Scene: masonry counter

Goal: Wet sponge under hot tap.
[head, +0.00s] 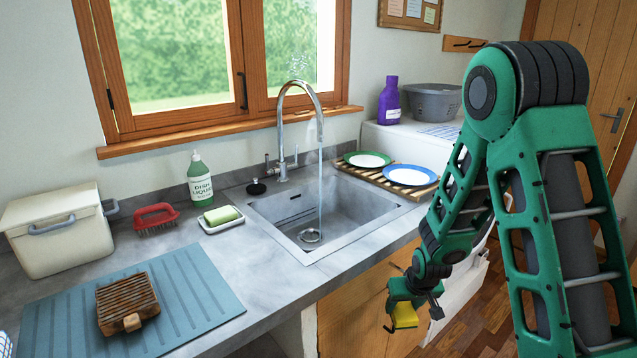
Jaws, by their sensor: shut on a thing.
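A yellow sponge (405,316) is held in my gripper (398,310), low in front of the counter to the right of the sink. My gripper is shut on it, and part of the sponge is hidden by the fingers. The chrome tap (296,105) arches over the grey sink (340,212), and a stream of water (320,190) falls from its spout toward the drain. Faint steam shows above the tap. The sponge is apart from the water, lower than the counter top.
A wooden rack with two plates (410,175) stands right of the sink. A green soap bar (222,215) on a dish, dish liquid (199,181), a red brush (155,217), a white bin (58,228) and a blue mat (200,285) with a wooden block (127,303) lie left.

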